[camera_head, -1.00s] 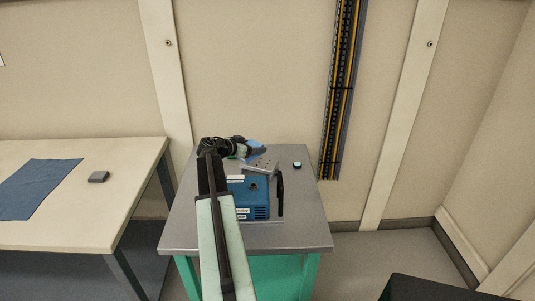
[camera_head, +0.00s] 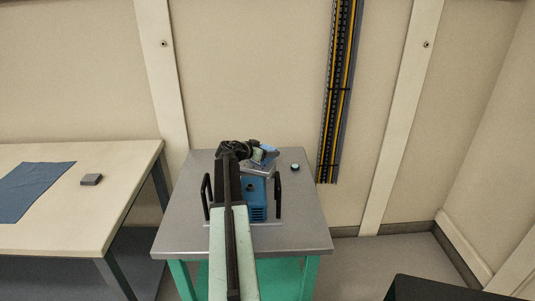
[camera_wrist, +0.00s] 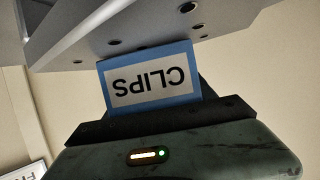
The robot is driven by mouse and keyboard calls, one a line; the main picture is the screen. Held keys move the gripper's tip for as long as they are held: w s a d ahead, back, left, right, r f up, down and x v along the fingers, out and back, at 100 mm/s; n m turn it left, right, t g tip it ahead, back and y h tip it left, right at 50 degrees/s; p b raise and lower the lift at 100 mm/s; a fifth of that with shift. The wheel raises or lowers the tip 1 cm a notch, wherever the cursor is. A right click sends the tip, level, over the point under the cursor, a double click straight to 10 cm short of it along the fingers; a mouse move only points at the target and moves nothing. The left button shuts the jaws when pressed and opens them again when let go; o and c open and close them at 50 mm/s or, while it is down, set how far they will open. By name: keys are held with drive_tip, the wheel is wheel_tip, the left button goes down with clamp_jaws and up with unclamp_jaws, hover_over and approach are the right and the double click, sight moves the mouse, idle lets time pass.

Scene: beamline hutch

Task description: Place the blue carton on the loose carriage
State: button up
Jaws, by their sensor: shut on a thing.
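The blue carton (camera_wrist: 151,79) is in my gripper (camera_wrist: 160,110), which is shut on it in the wrist view. Its white label reads "CLIPS" upside down in the picture. In the head view the carton (camera_head: 269,150) shows as a small blue patch at my gripper (camera_head: 259,153). A grey plate with holes, which looks like the loose carriage (camera_head: 259,169), is just below the carton in the head view. In the wrist view the plate (camera_wrist: 150,43) is right by the carton's upper edge. I cannot tell whether they touch. My arm hides part of the plate.
A blue instrument (camera_head: 257,209) stands on the grey table (camera_head: 302,225) between two upright black handles (camera_head: 279,195). A small round teal-topped item (camera_head: 295,167) lies at the back right. A cream bench (camera_head: 100,205) with a blue cloth (camera_head: 32,190) and a grey block (camera_head: 91,180) stands left.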

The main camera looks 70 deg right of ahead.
drive_tip(key=shift+f, duration=0.1)
drive_tip(key=o, duration=1.4)
drive_tip(key=p+v, duration=0.2)
drive_tip(key=v, duration=0.3)
drive_tip(key=p+v, duration=0.2)
drive_tip(key=v, duration=0.4)
drive_tip(key=shift+a+r+p, duration=0.2)
drive_tip(key=shift+r+p, duration=0.1)
drive_tip(key=shift+r, duration=0.05)
drive_tip(key=shift+w+a, duration=0.15)
drive_tip(key=shift+a, duration=0.1)
